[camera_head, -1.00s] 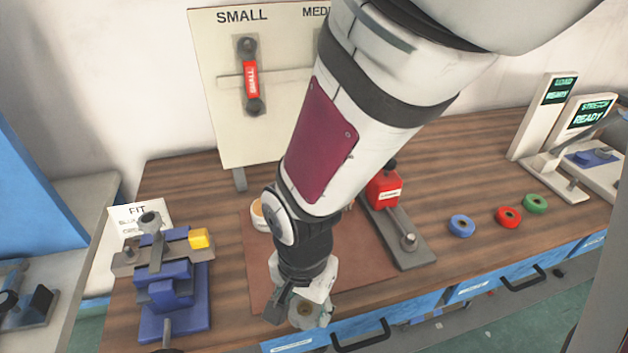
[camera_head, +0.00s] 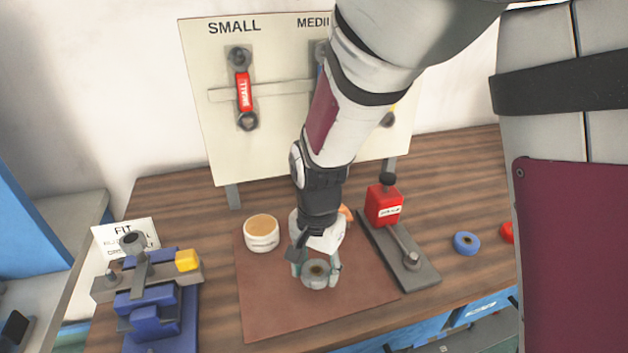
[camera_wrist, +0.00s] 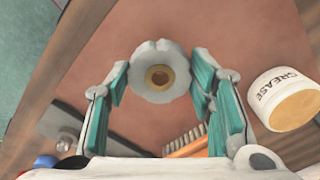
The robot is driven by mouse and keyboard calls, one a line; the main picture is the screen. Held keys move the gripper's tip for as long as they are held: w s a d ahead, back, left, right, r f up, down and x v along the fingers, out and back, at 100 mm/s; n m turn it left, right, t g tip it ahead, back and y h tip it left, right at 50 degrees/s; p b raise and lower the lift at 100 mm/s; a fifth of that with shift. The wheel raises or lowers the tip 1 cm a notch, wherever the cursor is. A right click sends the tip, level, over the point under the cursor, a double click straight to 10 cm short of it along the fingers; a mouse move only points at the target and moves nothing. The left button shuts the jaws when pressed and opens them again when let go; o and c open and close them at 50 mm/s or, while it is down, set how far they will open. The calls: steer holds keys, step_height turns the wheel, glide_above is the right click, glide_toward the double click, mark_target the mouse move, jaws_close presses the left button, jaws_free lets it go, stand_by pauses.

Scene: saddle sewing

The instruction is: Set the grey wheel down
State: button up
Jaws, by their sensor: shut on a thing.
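The grey wheel (camera_head: 318,274) is a round, scalloped disc with a tan hub at its centre. My gripper (camera_head: 317,268) is shut on it, over the brown mat (camera_head: 270,305) in the head view. In the wrist view the wheel (camera_wrist: 158,71) sits between the ends of the teal-padded fingers (camera_wrist: 160,85), with the brown mat behind it. I cannot tell whether the wheel touches the mat or hangs just above it.
A grease tub (camera_head: 261,234) stands at the mat's back left; a brush (camera_wrist: 186,142) lies nearby. A blue vise (camera_head: 155,300) is at left. The mat's front is clear.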

mark_target(316, 278)
steer(key=shift+w+f, duration=0.15)
steer(key=shift+f, duration=1.6)
steer(key=shift+f+b, duration=0.2)
steer(key=shift+b, duration=0.1)
steer(key=o, duration=1.3)
step_height(316, 278, up, 12)
steer(key=p, duration=0.2)
steer(key=s+d+r+n+t+y, duration=0.1)
steer(key=s+d+r, duration=0.2)
steer(key=d+r, duration=0.35)
steer(key=s+d+r+n+t+h, duration=0.1)
steer(key=s+d+r+n+t, duration=0.2)
steer(key=s+d, duration=0.9)
step_height(316, 278, up, 4)
steer(key=shift+s+f+n+t, duration=0.1)
steer(key=shift+s+n+t, duration=0.3)
steer(key=shift+n, duration=0.5)
